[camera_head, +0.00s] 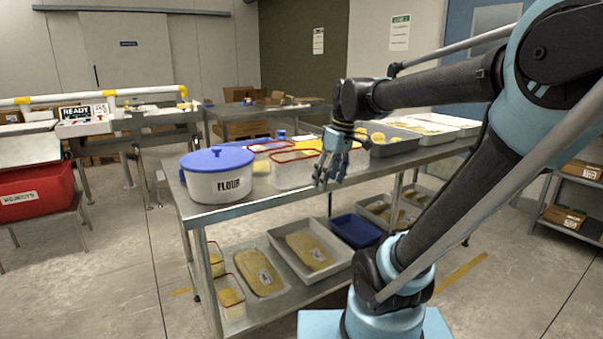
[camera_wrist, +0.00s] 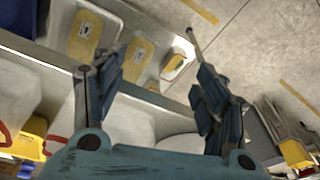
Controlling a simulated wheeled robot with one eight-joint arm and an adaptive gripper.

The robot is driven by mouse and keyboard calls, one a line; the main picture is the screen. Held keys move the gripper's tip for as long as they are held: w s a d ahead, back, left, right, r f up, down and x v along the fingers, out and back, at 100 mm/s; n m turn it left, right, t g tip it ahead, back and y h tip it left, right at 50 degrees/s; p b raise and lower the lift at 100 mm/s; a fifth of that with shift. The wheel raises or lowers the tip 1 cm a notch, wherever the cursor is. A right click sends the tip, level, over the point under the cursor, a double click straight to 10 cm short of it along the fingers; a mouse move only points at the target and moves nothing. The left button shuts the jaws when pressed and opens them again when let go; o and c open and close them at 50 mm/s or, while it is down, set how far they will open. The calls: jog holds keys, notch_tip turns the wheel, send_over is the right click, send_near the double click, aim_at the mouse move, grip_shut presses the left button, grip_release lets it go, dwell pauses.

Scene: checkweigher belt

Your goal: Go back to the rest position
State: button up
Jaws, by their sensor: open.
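My gripper (camera_head: 333,168) hangs in front of the near edge of the steel table (camera_head: 245,215), pointing down. It is open with nothing between its fingers. In the wrist view my gripper (camera_wrist: 160,92) shows two blue fingers spread apart. A white pot labelled FLOUR with a blue lid (camera_head: 217,172) stands on the table to the left of the gripper. White containers with red rims (camera_head: 293,170) stand just behind and left of the gripper. My arm reaches in from the right of the head view.
The lower shelf holds bagged goods, a white tray (camera_head: 340,268) and a blue bin (camera_head: 356,230). Shelving with cartons (camera_head: 564,217) is at right. The floor in front is open.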

jog(key=s+d+f+m+h, duration=0.1)
jog(key=s+d+f+m, duration=0.4)
jog(key=f, duration=0.3)
jog(key=s+d+f+m+t+h, duration=0.1)
jog(key=s+d+f+m, duration=0.3)
jog(key=s+f, duration=0.3)
jog(key=shift+s+d+f+m, duration=0.2)
jog(key=shift+d+f+m, duration=0.3)
jog(key=shift+d, duration=0.4)
jog(key=shift+c, duration=0.5)
